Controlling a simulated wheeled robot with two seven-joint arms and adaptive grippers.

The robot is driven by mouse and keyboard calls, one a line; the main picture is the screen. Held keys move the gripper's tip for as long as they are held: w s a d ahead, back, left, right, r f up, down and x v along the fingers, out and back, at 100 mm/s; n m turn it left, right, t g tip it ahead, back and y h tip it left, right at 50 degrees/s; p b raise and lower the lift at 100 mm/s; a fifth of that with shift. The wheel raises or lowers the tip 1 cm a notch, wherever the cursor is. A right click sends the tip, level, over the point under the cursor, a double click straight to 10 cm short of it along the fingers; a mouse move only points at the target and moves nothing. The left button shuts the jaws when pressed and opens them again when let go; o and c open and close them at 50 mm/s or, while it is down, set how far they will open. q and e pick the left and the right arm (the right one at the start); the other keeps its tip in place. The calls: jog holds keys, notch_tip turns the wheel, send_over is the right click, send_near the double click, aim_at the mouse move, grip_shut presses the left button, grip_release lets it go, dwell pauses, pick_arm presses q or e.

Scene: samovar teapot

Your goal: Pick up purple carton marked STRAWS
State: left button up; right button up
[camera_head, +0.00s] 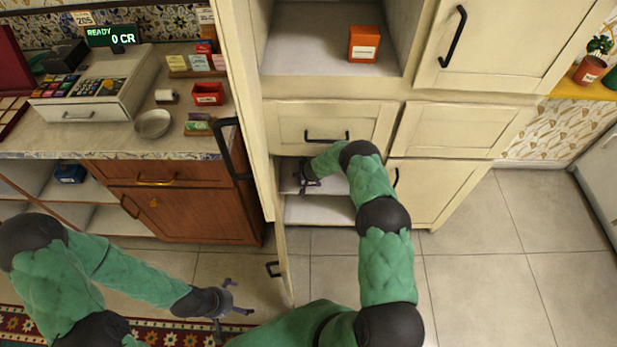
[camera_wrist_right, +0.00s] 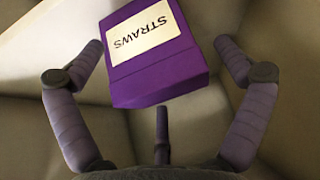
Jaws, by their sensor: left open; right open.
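The purple carton marked STRAWS (camera_wrist_right: 158,62) shows in the right wrist view, its white label upside down. It lies ahead of and partly between the fingers of my right gripper (camera_wrist_right: 160,75). The fingers are spread, one on each side, with gaps to the carton. In the head view my right gripper (camera_head: 306,178) reaches into the open lower compartment of the cream cabinet (camera_head: 325,210); I cannot make out the carton there. My left gripper (camera_head: 232,300) is open and empty above the floor at the lower left.
An orange box (camera_head: 363,44) stands on the upper shelf. An open cabinet door (camera_head: 284,265) stands left of my right arm, near my left gripper. A counter with a cash register (camera_head: 95,90) is at the left. The tiled floor (camera_head: 490,260) at right is clear.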

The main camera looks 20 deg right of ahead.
jog(key=shift+c, duration=0.3)
jog(key=c, duration=1.2)
jog(key=shift+o, duration=0.2)
jog(key=shift+s, duration=0.1)
jog(key=shift+r, duration=0.1)
